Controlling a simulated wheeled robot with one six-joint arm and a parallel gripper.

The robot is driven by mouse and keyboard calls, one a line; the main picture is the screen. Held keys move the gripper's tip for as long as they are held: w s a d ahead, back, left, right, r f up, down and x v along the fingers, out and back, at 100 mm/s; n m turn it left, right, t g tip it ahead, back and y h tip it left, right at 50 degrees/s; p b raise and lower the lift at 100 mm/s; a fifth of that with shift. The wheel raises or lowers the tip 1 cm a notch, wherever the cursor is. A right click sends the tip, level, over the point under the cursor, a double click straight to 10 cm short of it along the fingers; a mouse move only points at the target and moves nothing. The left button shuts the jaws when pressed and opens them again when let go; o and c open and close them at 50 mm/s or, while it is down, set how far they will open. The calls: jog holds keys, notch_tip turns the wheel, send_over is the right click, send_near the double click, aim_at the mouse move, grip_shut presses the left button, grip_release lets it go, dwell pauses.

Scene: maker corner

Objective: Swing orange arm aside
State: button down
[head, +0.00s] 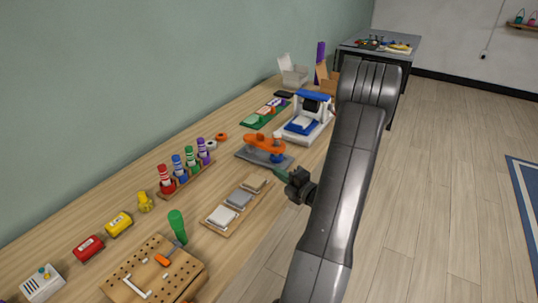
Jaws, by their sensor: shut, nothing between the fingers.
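The orange arm (262,142) is a flat orange bar above a grey base plate (245,154) on the bench. A blue part (277,157) stands under its right end. My gripper (277,171) is at the front edge of this plate, to the lower right of the orange arm. Its fingers are shut with nothing seen between them. They look apart from the orange arm; whether they touch the plate is unclear. My arm comes in from the right.
A blue-and-white machine (306,120) stands behind the plate. A wooden tray with grey and tan tiles (222,216) lies in front. Red, blue, green and purple markers stand in a rack (170,191) at left. A pegboard (190,269) with a green-handled tool lies nearer.

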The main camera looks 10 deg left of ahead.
aim_at(264, 140)
jog(key=shift+w+d+f+m, duration=0.1)
jog(key=shift+w+d+m, duration=0.05)
jog(key=shift+w+m, duration=0.2)
jog(key=x, duration=0.9)
jog(key=shift+w+a+p, duration=0.15)
jog(key=shift+a+p, duration=0.05)
jog(key=shift+p, duration=0.1)
jog(key=w, duration=0.1)
jog(key=w+d, duration=0.1)
jog(key=w, duration=0.1)
jog(key=shift+w, duration=0.1)
jog(key=shift+w+d, duration=0.15)
jog(key=shift+w, duration=0.3)
jog(key=shift+d+p, duration=0.1)
jog(key=shift+p, duration=0.2)
